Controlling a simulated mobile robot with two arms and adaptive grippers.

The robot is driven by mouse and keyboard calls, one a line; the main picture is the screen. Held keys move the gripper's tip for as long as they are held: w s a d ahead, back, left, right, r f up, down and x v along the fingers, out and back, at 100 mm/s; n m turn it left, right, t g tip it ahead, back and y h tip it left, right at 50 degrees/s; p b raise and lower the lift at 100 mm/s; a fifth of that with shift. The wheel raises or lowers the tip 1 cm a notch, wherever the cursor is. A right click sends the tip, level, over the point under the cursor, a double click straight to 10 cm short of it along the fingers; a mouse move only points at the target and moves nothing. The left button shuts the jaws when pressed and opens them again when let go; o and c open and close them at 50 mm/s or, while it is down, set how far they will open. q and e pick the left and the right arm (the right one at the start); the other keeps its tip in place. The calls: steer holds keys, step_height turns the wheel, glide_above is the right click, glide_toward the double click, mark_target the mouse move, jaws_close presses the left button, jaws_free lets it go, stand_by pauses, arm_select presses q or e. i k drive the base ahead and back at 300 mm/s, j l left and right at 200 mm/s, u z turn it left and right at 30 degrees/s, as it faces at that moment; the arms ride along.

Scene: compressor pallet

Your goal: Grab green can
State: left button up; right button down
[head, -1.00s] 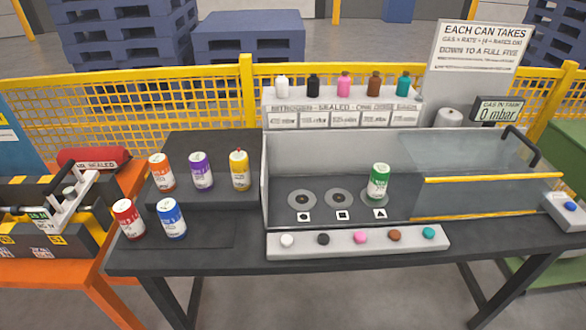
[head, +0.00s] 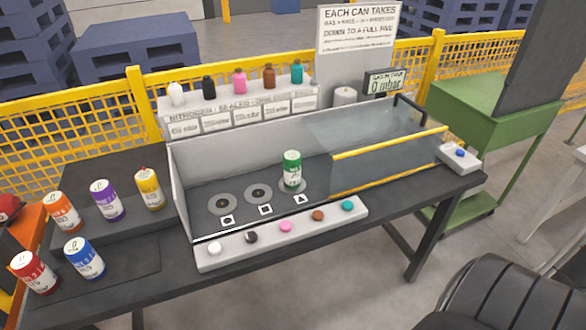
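The green can (head: 291,170) stands upright on the rightmost round pad, the one by the triangle mark, inside the open-fronted grey tray (head: 182,195). It is green at the top with a white label. Two round pads to its left, by the circle and square marks, are empty. Neither of my grippers shows in the head view. A dark, ribbed, rounded part, which looks like one of my arms, fills the lower right corner.
Orange (head: 62,211), purple (head: 106,200), yellow (head: 149,188), red (head: 34,272) and blue (head: 84,258) cans stand at the table's left. A button strip (head: 290,232) lies before the tray. A clear, yellow-edged panel (head: 385,160) covers its right part. A green cart (head: 500,115) stands right.

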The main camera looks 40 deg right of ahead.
mark_target(292, 159)
steer(key=l+u, duration=0.15)
steer(key=l, duration=0.3)
steer(key=k+l+u, duration=0.15)
steer(key=l, duration=0.3)
steer(key=k+l+u, duration=0.1)
steer(key=l, duration=0.35)
steer(key=k+l+u, duration=0.15)
steer(key=l, duration=0.3)
